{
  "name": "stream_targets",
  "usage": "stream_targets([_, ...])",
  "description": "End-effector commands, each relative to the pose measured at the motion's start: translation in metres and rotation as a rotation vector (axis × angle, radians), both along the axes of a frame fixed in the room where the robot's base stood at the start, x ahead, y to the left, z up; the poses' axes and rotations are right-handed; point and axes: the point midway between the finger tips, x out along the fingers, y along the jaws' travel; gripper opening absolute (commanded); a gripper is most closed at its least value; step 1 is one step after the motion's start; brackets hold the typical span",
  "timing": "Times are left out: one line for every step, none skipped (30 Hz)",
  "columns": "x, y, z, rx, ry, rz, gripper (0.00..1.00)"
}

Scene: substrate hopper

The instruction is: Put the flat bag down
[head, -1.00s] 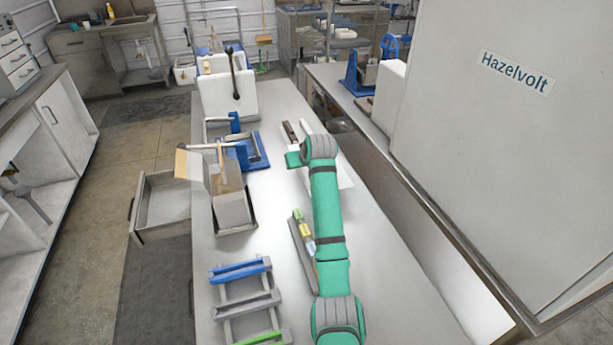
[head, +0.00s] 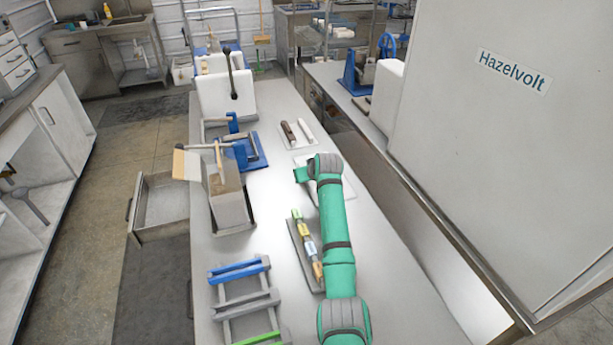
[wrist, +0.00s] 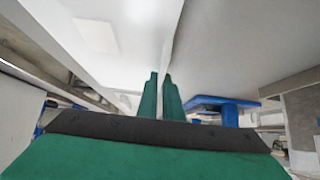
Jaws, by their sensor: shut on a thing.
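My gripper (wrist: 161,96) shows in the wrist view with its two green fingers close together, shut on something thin. A pale narrow strip (wrist: 168,48) runs up from between the fingertips; it looks like the flat bag seen edge-on, but its outline blends into the white table. I cannot tell whether the bag touches the table.
A grey tray with several coloured tubes (head: 302,232) lies near my arm. A blue clamp (head: 245,150) and an open-topped box (head: 230,205) stand left. A brown bar (head: 288,132) and a white bar (head: 304,130) lie beyond. A rack (head: 245,300) stands at the front left.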

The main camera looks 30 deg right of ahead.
Motion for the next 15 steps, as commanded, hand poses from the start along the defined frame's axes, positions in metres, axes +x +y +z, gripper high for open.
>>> stream_targets([0.0000, 0.0001, -0.0008, 0.000, 0.000, 0.000, 0.00])
stream_targets([0.0000, 0.0001, -0.0015, 0.000, 0.000, 0.000, 0.00])
stream_targets([-0.0001, 0.0000, -0.0026, 0.001, 0.000, -0.001, 0.00])
stream_targets([0.0000, -0.0001, -0.0021, 0.000, 0.000, 0.000, 0.13])
stream_targets([0.0000, -0.0001, -0.0020, 0.000, 0.000, 0.000, 0.20])
stream_targets([0.0000, -0.0001, -0.0020, 0.000, 0.000, 0.000, 0.25])
stream_targets([-0.0001, -0.0001, -0.0019, 0.000, 0.000, 0.000, 0.25])
stream_targets([-0.0001, -0.0001, -0.0019, 0.000, 0.000, 0.000, 0.25])
stream_targets([-0.0001, -0.0001, -0.0019, 0.000, 0.000, 0.000, 0.25])
stream_targets([-0.0001, -0.0001, -0.0019, 0.000, 0.000, 0.000, 0.25])
stream_targets([-0.0001, -0.0001, -0.0019, 0.000, 0.000, 0.000, 0.25])
stream_targets([-0.0001, -0.0001, -0.0019, 0.000, 0.000, 0.000, 0.25])
stream_targets([-0.0001, -0.0001, -0.0019, 0.000, 0.000, 0.000, 0.25])
stream_targets([-0.0001, -0.0001, -0.0016, 0.000, 0.000, 0.000, 0.25])
stream_targets([-0.0001, -0.0002, -0.0006, 0.000, 0.000, 0.000, 0.25])
